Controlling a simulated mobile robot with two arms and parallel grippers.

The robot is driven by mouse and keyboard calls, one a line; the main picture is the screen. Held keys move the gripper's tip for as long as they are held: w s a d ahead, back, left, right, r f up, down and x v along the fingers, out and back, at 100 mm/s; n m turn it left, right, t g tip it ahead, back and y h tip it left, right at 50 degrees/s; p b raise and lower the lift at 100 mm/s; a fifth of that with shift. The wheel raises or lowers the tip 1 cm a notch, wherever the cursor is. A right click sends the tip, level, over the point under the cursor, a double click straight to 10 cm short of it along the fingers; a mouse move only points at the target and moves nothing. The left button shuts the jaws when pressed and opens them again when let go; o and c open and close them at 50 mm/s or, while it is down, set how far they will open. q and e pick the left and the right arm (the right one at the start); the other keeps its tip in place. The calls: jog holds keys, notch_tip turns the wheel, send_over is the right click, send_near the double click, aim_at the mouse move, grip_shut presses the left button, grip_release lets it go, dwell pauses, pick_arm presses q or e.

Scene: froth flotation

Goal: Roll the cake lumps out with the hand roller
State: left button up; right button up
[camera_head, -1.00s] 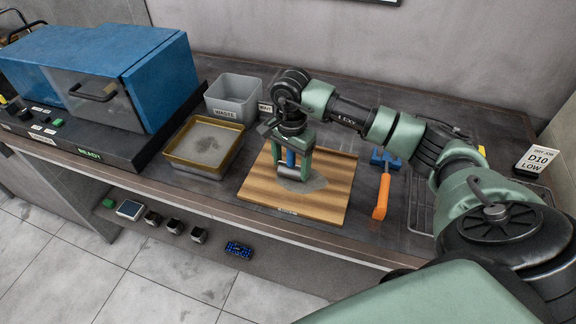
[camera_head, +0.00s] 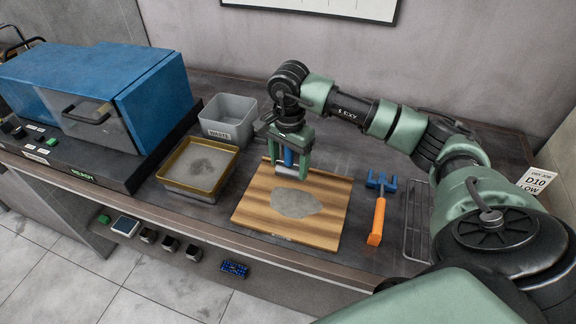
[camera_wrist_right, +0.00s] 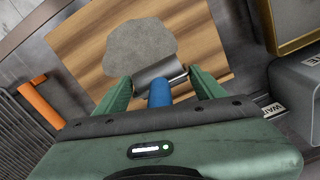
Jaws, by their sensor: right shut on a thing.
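A flat grey patch of cake (camera_head: 297,203) lies on the middle of the wooden board (camera_head: 252,212). It also shows in the right wrist view (camera_wrist_right: 139,45). My right gripper (camera_head: 291,163) is shut on the blue handle of the hand roller (camera_wrist_right: 158,78). The metal roller (camera_head: 287,176) sits at the board's back edge, just behind the patch. In the right wrist view the roller's end is close to the patch's edge; I cannot tell whether it touches the board. My left gripper is not in view.
A brass-rimmed tray (camera_head: 166,183) with grey powder stands left of the board, with a grey waste bin (camera_head: 228,119) behind it. An orange-handled tool (camera_head: 377,221) and a wire rack (camera_head: 416,222) lie to the right. A blue machine (camera_head: 150,98) stands at the far left.

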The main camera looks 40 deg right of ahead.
jog(key=shift+w+d+r+p, duration=0.1)
jog(key=shift+r+p, duration=0.1)
jog(key=shift+r, duration=0.25)
jog(key=shift+w+d+r+p, duration=0.1)
jog(key=shift+r+p, duration=0.1)
jog(key=shift+r, duration=0.25)
jog(key=shift+s+r, duration=0.1)
jog(key=shift+r, duration=0.35)
jog(key=shift+a, duration=0.1)
